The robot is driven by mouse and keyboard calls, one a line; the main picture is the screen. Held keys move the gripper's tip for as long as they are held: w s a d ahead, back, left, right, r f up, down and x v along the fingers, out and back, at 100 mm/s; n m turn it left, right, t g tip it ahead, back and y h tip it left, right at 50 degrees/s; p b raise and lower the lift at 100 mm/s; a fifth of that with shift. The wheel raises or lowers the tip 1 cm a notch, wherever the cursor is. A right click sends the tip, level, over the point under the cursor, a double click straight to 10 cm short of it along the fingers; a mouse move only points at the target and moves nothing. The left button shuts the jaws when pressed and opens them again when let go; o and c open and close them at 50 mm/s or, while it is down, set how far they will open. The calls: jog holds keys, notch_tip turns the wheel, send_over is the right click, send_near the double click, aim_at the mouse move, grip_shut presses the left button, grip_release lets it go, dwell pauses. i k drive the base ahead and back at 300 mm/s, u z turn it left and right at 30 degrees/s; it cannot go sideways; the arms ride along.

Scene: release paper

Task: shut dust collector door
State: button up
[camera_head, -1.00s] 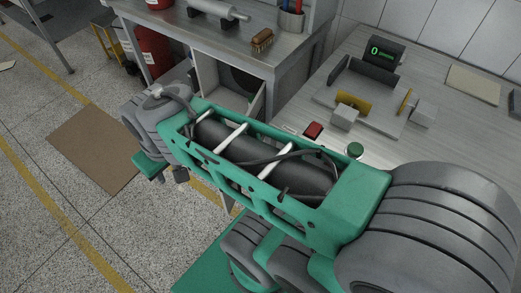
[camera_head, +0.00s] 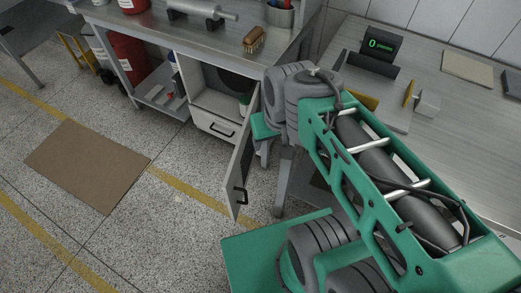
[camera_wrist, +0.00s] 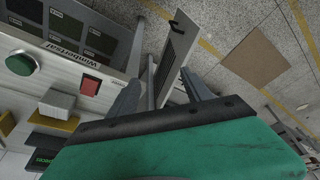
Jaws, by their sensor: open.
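The dust collector door (camera_head: 243,160) is a grey panel with a dark handle. It stands swung open from the cabinet (camera_head: 207,97) under the bench, its free edge toward the front of the floor. The cabinet interior shows a dark round part and a drawer below. In the wrist view the door (camera_wrist: 178,45) and its handle appear beyond my gripper (camera_wrist: 160,90). The two fingers are spread, with nothing held between them. In the head view my green arm hides the fingers. Whether a finger touches the door I cannot tell.
A metal workbench (camera_head: 185,35) holds a brush (camera_head: 254,39) and a pen cup. At right a table (camera_head: 440,125) carries a display device (camera_head: 381,45). A brown mat (camera_head: 88,165) lies on open floor at left. Red drums stand under the bench.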

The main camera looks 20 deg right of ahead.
aim_at(233, 187)
jog(key=z, duration=1.9)
jog(key=k, duration=1.2)
jog(key=u, duration=2.2)
jog(key=i, duration=0.5)
jog(key=z, duration=0.05)
